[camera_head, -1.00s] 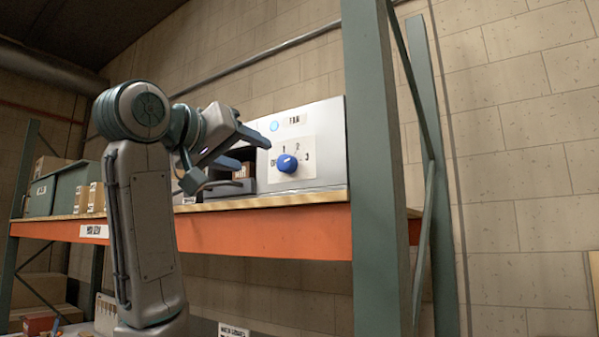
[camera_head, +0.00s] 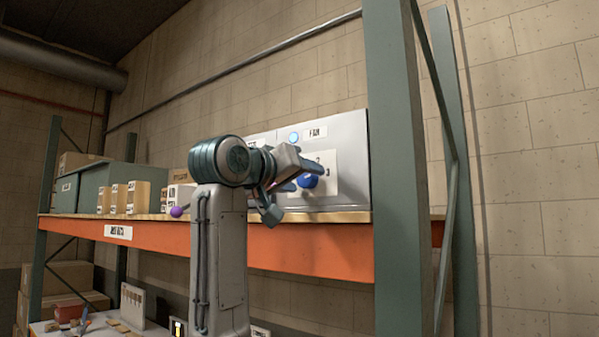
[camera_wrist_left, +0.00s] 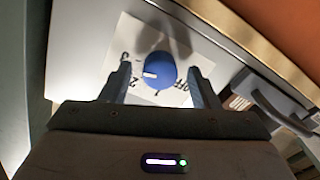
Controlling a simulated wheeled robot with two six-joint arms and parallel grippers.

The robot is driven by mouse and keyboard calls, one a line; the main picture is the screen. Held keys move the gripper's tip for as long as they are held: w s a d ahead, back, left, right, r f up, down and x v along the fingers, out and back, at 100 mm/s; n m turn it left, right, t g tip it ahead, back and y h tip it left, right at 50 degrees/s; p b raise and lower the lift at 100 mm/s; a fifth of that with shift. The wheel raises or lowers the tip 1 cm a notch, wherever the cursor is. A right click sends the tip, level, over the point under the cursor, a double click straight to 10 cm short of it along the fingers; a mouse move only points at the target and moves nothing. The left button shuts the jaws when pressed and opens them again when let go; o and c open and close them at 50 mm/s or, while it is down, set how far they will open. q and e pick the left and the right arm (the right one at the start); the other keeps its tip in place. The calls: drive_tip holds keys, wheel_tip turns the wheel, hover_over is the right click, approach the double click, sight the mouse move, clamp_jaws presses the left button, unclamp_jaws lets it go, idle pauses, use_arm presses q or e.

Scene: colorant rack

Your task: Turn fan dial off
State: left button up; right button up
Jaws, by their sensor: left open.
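The fan dial (camera_head: 309,181) is a round blue knob on a white label plate, on a grey panel marked FAN (camera_head: 350,150). In the left wrist view the dial (camera_wrist_left: 160,72) shows a white pointer mark on its left side, toward the 2 and 3; OFF is at its lower right. The exact setting is hard to tell. My left gripper (camera_head: 303,168) is open in front of the panel. In the wrist view its fingers (camera_wrist_left: 159,76) appear on either side of the dial, with gaps; contact is not visible. My right gripper is out of view.
The panel stands on an orange-fronted rack shelf (camera_head: 270,249). A green upright (camera_head: 395,170) rises close to the panel's right. Small boxes (camera_head: 139,196) and a green bin (camera_head: 95,187) sit on the shelf at left. A light indicator (camera_head: 294,137) is above the dial.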

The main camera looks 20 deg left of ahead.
use_arm(q)
drive_tip(key=shift+s, duration=0.15)
drive_tip(key=shift+w, duration=0.2)
drive_tip(key=c, duration=1)
drive_tip(key=shift+f, duration=0.1)
